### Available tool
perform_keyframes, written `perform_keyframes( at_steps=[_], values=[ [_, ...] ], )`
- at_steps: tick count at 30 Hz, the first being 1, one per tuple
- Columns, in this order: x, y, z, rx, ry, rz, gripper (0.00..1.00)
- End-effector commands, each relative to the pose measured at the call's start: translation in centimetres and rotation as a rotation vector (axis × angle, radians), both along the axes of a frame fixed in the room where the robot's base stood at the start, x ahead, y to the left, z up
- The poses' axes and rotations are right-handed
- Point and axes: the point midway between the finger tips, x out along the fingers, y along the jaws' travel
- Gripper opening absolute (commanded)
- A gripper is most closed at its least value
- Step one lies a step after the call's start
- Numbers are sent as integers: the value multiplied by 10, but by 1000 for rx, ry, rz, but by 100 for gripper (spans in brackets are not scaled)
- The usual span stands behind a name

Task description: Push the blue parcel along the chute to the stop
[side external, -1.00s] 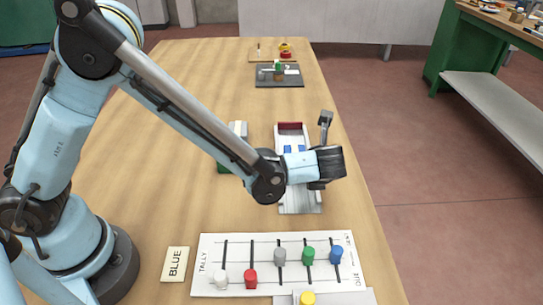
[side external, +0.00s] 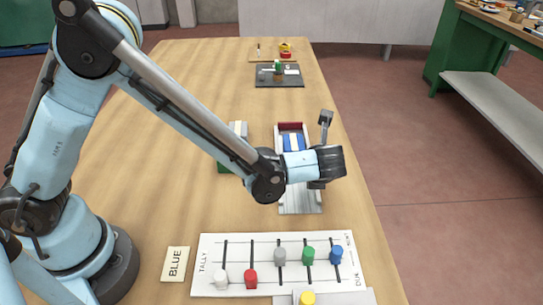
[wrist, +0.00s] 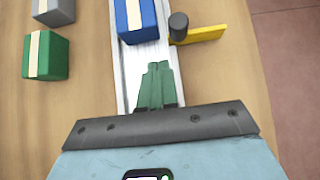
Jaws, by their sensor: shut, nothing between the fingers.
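The blue parcel (side external: 287,142) with a pale stripe lies in the pale metal chute (side external: 300,204), close to the red stop (side external: 290,126) at the far end. I cannot tell whether they touch. The parcel also shows at the top of the wrist view (wrist: 127,22), cut off by the frame edge. My gripper (wrist: 157,66) shows there with green fingers shut and empty, over the chute. A short stretch of bare chute shows between the fingertips and the parcel. In the side view my wrist hides the fingers and part of the chute.
A dark post (wrist: 178,26) with a yellow bar (wrist: 206,35) stands at the chute's right side. A green parcel (wrist: 46,57) and a grey parcel (wrist: 54,10) lie to its left. A tally board (side external: 215,257) with coloured knobs and a BLUE card (side external: 175,264) lie nearer the camera.

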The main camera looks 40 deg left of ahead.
Motion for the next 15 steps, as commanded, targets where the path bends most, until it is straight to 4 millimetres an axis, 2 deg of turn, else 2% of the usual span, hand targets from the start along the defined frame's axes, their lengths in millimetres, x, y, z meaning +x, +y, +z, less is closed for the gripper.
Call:
perform_keyframes(
  at_steps=[1,6,15],
  values=[
    [-6,-6,11,1,-1,-3,0],
    [-25,-24,37,1,0,-2,0],
    [-44,-44,66,1,-1,1,0]
  ],
)
